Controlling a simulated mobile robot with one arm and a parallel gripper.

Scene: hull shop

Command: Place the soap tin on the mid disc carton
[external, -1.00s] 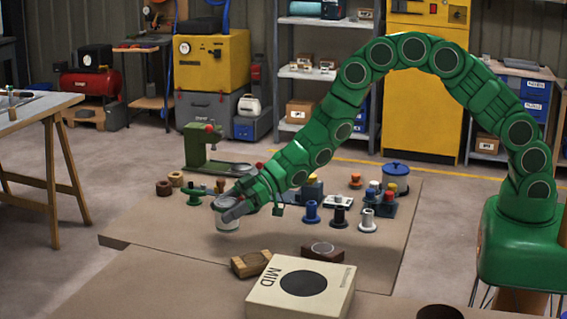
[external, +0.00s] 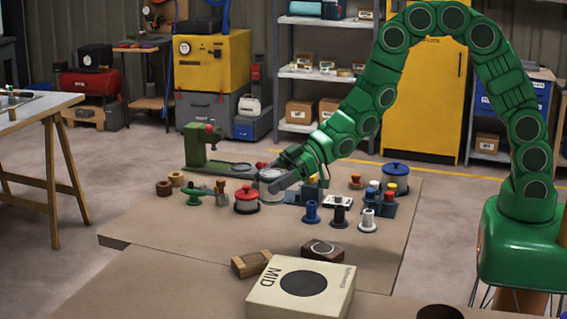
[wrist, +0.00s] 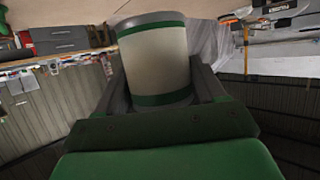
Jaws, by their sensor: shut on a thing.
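The soap tin (wrist: 154,62), a pale cylinder with green bands, is held between the fingers of my gripper (external: 272,178). The gripper is shut on it. In the external view the tin (external: 269,188) hangs over the far part of the brown work surface, partly covered by a finger. The mid disc carton (external: 259,295) is a cream box marked MID with a black disc on its top. It sits at the front, well below and nearer the camera than the gripper. Its top is empty.
A red-lidded pot (external: 246,203) stands just left of the tin. Several coloured spools stand to the right, with a blue-lidded pot (external: 396,177) behind. A wooden block (external: 251,264) and a dark brown block (external: 323,249) lie just behind the carton. A green machine (external: 204,147) stands at the back.

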